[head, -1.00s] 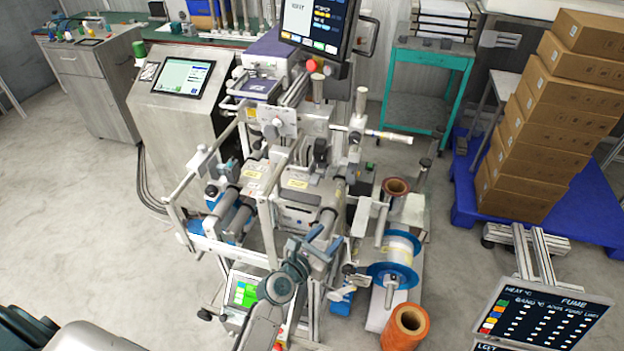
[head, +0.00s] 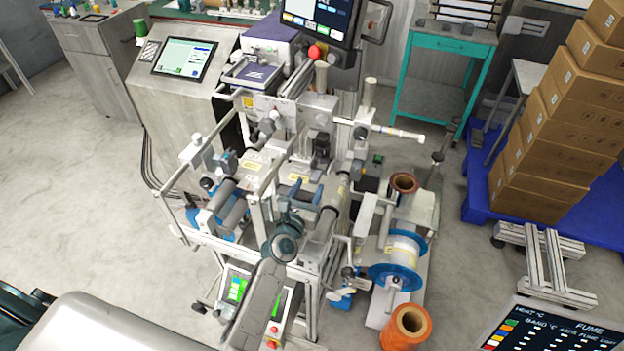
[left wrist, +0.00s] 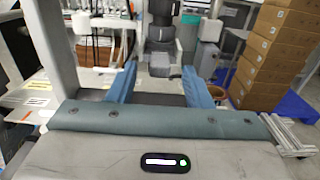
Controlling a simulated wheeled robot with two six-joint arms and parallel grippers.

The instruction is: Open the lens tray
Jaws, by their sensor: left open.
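My left gripper (head: 305,203) is open in front of the middle of the printing machine (head: 262,172). Its two blue fingers also show in the left wrist view (left wrist: 160,70), spread apart with nothing held between them. They point at the machine's front. A dark flat surface and a small grey block lie beyond or between the fingers in the left wrist view. I cannot clearly make out the lens tray; the gripper and arm cover part of the machine's front in the head view. My right gripper is not in view.
Rollers and rails crowd around the gripper. A blue-flanged reel (head: 396,262) and an orange roll (head: 407,325) stand at its right. A touchscreen (head: 184,54) is at the back left. Stacked boxes (head: 560,130) stand on a blue pallet at right. Floor at left is clear.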

